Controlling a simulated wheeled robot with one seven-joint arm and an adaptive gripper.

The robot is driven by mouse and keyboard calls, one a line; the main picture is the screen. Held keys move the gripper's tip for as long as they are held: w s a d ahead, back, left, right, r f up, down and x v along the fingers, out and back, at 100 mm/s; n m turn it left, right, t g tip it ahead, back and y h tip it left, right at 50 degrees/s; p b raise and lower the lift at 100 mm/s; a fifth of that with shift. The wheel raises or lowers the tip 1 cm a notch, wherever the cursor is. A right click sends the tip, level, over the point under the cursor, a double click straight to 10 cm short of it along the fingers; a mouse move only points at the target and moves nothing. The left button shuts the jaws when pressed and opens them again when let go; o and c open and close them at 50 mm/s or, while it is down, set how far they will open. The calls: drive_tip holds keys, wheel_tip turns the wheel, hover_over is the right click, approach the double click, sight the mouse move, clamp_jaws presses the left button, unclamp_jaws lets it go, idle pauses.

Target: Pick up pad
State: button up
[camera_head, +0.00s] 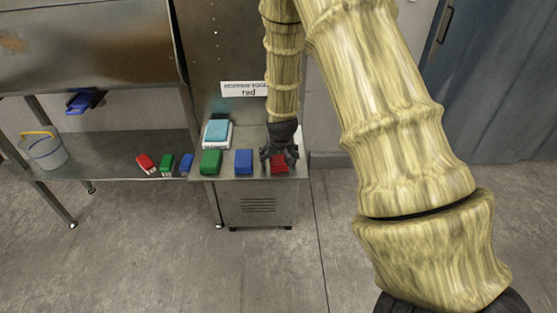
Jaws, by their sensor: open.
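A red pad-like block (279,169) lies on the top of the metal cabinet (228,189), near its right end. My gripper (279,160) is open and points down over this red block, with its dark fingers partly covering it. I cannot tell whether the fingers touch it. To its left on the same top lie a blue block (244,162) and a green block (211,162). A white device with a teal top (217,131) stands behind the green one. Small lettering on the white sign (244,90) above is hard to read.
A lower metal shelf (108,157) at left holds a bucket with a yellow handle (45,149) and red (145,162), green (167,164) and blue (187,164) brushes. A blue item (84,101) hangs above. The floor in front is clear.

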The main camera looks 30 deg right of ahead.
sight(278, 159)
drive_tip(key=shift+c, duration=0.2)
drive_tip(key=shift+s, duration=0.1)
drive_tip(key=c, duration=1.1)
drive_tip(key=shift+o, duration=0.2)
drive_tip(key=shift+r, duration=0.4)
wheel_tip(278, 159, up, 3)
drive_tip(key=shift+f+b, duration=0.2)
drive_tip(key=shift+b, duration=0.45)
drive_tip(key=shift+s+a+r, duration=0.1)
drive_tip(key=shift+a+r, duration=0.1)
drive_tip(key=shift+r, duration=0.05)
drive_tip(key=s+a+b, duration=0.2)
drive_tip(key=s+a, duration=0.2)
drive_tip(key=s, duration=0.2)
drive_tip(key=s+a+r+b, duration=0.1)
drive_tip(key=s+a, duration=0.3)
drive_tip(key=s, duration=0.3)
drive_tip(key=shift+r+b, duration=0.3)
drive_tip(key=shift+b, duration=0.05)
drive_tip(key=shift+s, duration=0.1)
